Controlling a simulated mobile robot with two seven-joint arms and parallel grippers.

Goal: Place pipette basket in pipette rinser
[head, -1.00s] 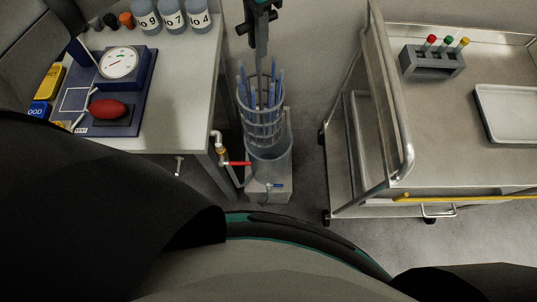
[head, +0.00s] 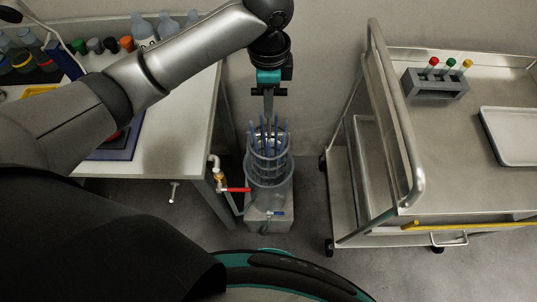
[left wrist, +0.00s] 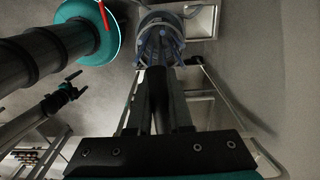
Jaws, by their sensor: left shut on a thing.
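The pipette basket is a wire cage (head: 268,157) with several upright blue pipettes. How deep the basket sits is hard to tell.
A red-handled tap (head: 235,189) is left of the rinser, beside the bench (head: 190,150). A blue valve (head: 275,213) is on the rinser's front. A metal cart (head: 405,165) with a tube rack (head: 435,84) and white tray (head: 512,150) stands to the right.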

